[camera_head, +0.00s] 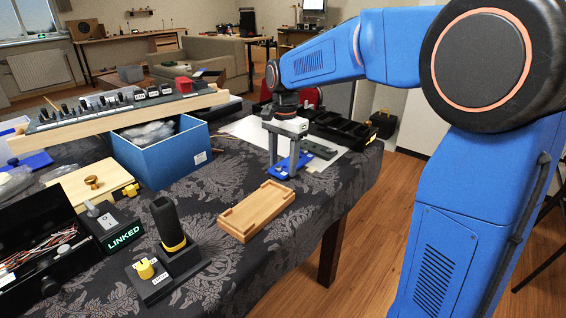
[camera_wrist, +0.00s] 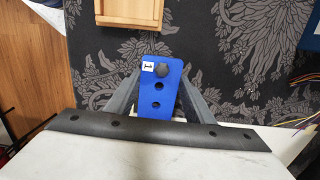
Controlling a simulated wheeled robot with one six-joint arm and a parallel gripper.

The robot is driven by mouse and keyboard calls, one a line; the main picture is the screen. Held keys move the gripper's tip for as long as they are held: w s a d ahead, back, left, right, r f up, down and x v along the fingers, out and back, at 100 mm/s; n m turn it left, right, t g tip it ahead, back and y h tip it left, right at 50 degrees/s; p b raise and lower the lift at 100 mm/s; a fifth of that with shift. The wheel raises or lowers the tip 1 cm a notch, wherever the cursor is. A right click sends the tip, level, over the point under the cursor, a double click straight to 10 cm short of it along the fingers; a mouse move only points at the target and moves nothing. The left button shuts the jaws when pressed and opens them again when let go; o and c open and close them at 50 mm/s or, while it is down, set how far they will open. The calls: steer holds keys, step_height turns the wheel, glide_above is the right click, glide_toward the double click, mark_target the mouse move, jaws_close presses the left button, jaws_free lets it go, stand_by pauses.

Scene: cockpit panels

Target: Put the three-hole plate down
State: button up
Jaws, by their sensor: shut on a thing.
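The three-hole plate is a blue bar with a white "1" label and dark round holes. In the wrist view the plate (camera_wrist: 157,97) lies between my gripper's two grey fingers. In the head view the same blue plate (camera_head: 288,168) is at the lower end of my gripper (camera_head: 283,160), near the white sheet. My gripper also shows in the wrist view (camera_wrist: 155,85), and it is shut on the plate. Whether the plate touches the surface below, I cannot tell. One hole is partly filled by a dark round shape.
An empty wooden tray (camera_head: 256,211) is in front of my gripper. A black compartment tray (camera_head: 345,129) stands behind right.

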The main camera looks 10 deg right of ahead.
mark_target(284, 167)
steer(key=shift+f, duration=0.35)
steer(key=o, duration=1.1)
steer(key=shift+o, duration=0.2)
step_height(284, 167, up, 12)
steer(key=s+d+n+t, duration=0.25)
steer(key=s+d, duration=0.25)
steer(key=s, duration=0.4)
steer(key=s+d+f+n+t, duration=0.1)
steer(key=s+d+f+n, duration=0.1)
steer(key=s+f+n, duration=0.2)
steer(key=s+d+f+n+t, duration=0.1)
steer(key=s+d+f+n, duration=0.2)
steer(key=s+f, duration=0.7)
steer(key=s+n, duration=0.1)
steer(key=s, duration=0.6)
steer(key=shift+s+d+f+t, duration=0.3)
steer(key=shift+s+f+t, duration=0.05)
steer(key=shift+s+f, duration=0.05)
